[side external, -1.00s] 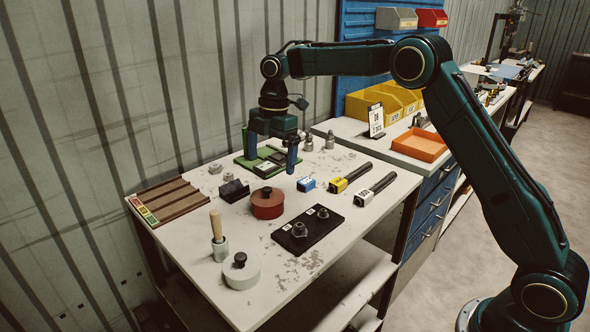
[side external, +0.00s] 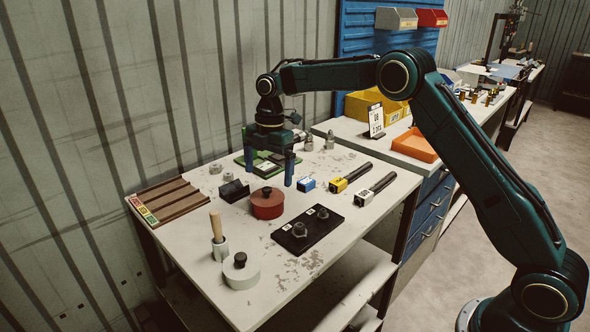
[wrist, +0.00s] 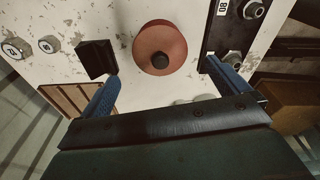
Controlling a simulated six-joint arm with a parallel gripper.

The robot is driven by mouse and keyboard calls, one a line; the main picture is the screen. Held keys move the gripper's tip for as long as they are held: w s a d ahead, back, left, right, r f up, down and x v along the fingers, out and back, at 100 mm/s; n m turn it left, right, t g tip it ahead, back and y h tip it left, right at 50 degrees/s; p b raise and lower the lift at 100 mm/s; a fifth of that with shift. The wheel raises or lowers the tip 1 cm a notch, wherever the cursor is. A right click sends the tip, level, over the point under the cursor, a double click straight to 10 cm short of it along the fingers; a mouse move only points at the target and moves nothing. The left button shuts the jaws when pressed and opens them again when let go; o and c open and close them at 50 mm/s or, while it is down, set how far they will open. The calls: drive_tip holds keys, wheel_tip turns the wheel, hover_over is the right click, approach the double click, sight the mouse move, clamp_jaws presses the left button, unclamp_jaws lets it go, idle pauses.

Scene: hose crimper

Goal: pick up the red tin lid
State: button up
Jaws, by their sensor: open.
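The red tin (side external: 267,206) stands on the pale worn workbench, with its red lid (side external: 267,196) on top and a dark knob at the lid's middle. In the wrist view the red lid (wrist: 148,40) shows from above as a round disc, ahead of and between the fingers. My gripper (side external: 270,176) is open and empty, pointing down just behind the tin and above the bench. Its blue fingers also show wide apart in the wrist view (wrist: 165,83). Nothing touches the lid.
A black block (side external: 234,190) stands left of the tin. A black plate with nuts (side external: 308,229) lies in front. A blue block (side external: 306,184), a yellow tool (side external: 351,177) and a white-ended tool (side external: 376,189) lie right. A white tin (side external: 241,271) and wooden-handled tool (side external: 217,235) stand front left.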

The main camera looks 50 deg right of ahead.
sight(268, 188)
drive_tip(key=shift+s+a+f, duration=0.1)
drive_tip(key=shift+a+f, duration=0.05)
drive_tip(key=shift+f, duration=1.2)
drive_tip(key=shift+a+f, duration=0.15)
drive_tip(key=shift+f, duration=1.2)
drive_tip(key=c, duration=0.9)
